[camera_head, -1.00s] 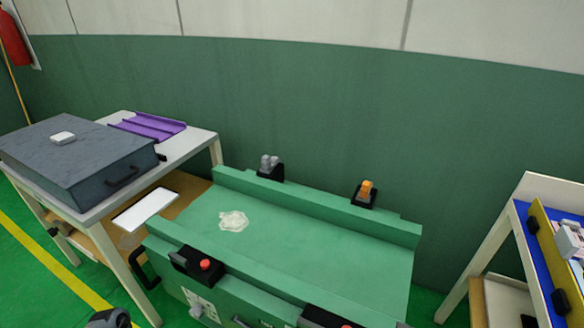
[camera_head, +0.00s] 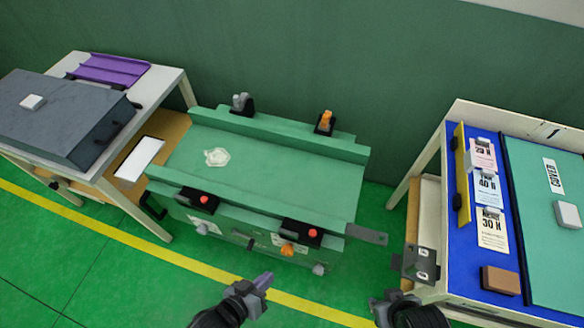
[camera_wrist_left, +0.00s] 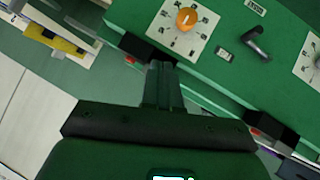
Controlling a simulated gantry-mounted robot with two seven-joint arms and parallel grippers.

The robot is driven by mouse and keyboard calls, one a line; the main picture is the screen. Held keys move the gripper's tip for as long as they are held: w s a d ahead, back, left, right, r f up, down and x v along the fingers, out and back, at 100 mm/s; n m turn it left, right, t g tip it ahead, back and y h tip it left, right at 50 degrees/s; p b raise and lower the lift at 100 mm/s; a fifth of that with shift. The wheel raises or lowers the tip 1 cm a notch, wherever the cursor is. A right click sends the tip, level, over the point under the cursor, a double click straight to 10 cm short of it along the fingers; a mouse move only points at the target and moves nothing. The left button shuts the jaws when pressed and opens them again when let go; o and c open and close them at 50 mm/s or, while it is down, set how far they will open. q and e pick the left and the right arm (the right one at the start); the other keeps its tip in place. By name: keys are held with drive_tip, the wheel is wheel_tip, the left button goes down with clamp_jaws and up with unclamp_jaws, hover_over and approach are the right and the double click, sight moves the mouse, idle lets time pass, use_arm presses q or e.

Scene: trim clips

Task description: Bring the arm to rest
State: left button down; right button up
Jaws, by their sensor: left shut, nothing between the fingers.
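My left gripper (camera_head: 264,280) is in the lower middle of the head view, in front of the green bench unit (camera_head: 270,160). It is shut and empty, apart from the unit, above the green floor. Its closed fingers (camera_wrist_left: 163,82) also show in the left wrist view, with the unit's front panel beyond them. Part of my right arm, with its gripper (camera_head: 384,301), shows at the bottom right, near the right table; whether its jaws are open is too unclear to tell. A pale translucent piece (camera_head: 217,157) lies on the unit's top.
A white table (camera_head: 160,90) at the left bears a dark grey case (camera_head: 60,115) and a purple tray (camera_head: 108,68). The right table (camera_head: 455,112) holds labelled cards and a brown block (camera_head: 500,280). Red-button blocks (camera_head: 203,199) line the unit's front edge. Floor between is clear.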

use_arm(q)
drive_tip(key=a+r+n+g+y, duration=0.1)
drive_tip(key=a+r+y, duration=0.45)
drive_tip(key=a, duration=0.65)
drive_tip(key=s+a+g+y, duration=0.1)
drive_tip(key=s+a+g, duration=0.25)
drive_tip(key=s, duration=0.25)
wheel_tip(320, 180, up, 37)
drive_tip(key=d+p, duration=0.1)
drive_tip(key=p, duration=3.7)
wheel_tip(320, 180, down, 74)
drive_tip(key=b, duration=7.5)
drive_tip(key=shift+f+m, duration=0.2)
drive_tip(key=shift+m, duration=0.2)
drive_tip(key=shift+g, duration=0.25)
